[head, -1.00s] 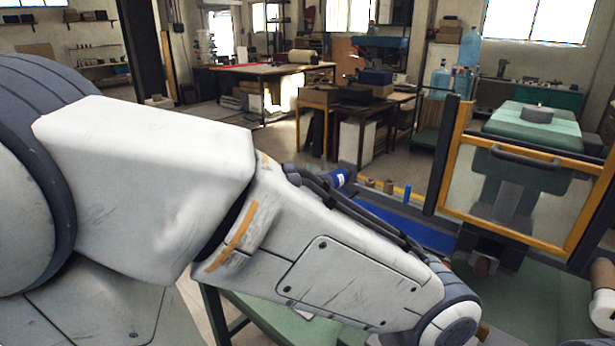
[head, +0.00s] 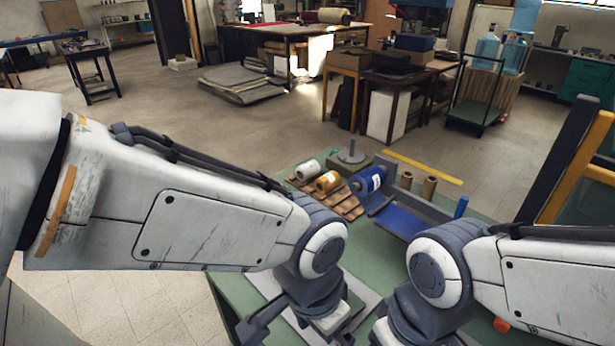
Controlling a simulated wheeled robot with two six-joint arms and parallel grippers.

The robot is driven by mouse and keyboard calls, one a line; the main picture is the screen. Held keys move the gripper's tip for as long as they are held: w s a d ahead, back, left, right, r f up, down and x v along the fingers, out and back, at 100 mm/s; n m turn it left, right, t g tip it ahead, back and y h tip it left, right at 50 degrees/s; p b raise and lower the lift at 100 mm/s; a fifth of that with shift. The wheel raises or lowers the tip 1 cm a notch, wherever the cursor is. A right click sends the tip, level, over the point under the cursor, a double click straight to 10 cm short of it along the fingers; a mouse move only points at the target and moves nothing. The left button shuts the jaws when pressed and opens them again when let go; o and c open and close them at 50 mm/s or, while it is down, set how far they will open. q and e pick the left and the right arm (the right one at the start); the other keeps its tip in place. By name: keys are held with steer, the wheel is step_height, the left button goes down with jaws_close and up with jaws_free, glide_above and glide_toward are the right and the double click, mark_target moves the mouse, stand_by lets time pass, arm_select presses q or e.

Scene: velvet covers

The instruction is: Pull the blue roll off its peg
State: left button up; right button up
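The blue roll (head: 367,181) with a white label lies at the back of the green table, beside the blue tray-like part of a fixture. Its peg is not clearly visible, so I cannot tell how the roll sits on it. My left arm comes in from the left and bends down at the wrist. My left gripper (head: 290,318) is at the table's front left, well in front of the roll, partly cut off by the bottom edge; its opening is not clear. My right arm comes in from the right. Its wrist points down and its gripper is below the picture.
A white roll (head: 308,170) and an orange roll (head: 327,183) lie on brown slats left of the blue roll. Brown cores (head: 429,187) stand to its right, near a blue upright post (head: 461,207). A grey round-based stand (head: 352,153) is behind. A yellow-framed panel is at right.

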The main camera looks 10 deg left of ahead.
arm_select(q)
steer(key=w+t+h+p, duration=0.1)
steer(key=w+t+p, duration=0.35)
steer(key=w, duration=1.55)
steer(key=t+h+p, duration=0.1)
steer(key=t+h, duration=0.3)
steer(key=t, duration=0.3)
glide_toward(363, 184)
steer(key=shift+m+g, duration=0.25)
steer(key=shift+m, duration=0.15)
steer(key=w+f, duration=0.2)
steer(key=w, duration=0.1)
steer(key=shift+w+a+f, duration=0.2)
steer(key=shift+w+f, duration=0.05)
steer(key=shift+f, duration=0.05)
steer(key=shift+h, duration=0.3)
steer(key=p+x, duration=0.2)
steer(key=x, duration=0.7)
steer(key=shift+w+d+p, duration=0.1)
steer(key=shift+w+p, duration=0.05)
steer(key=shift+p, duration=0.25)
steer(key=shift+w+d+f, duration=0.25)
steer(key=shift+w+d, duration=0.05)
steer(key=shift+w, duration=0.15)
steer(key=c, duration=1.5)
steer(key=shift+o, duration=0.2)
steer(key=shift+r, duration=0.1)
steer(key=shift+s+a+r, duration=0.15)
steer(key=shift+s+a, duration=0.05)
steer(key=shift+s, duration=0.05)
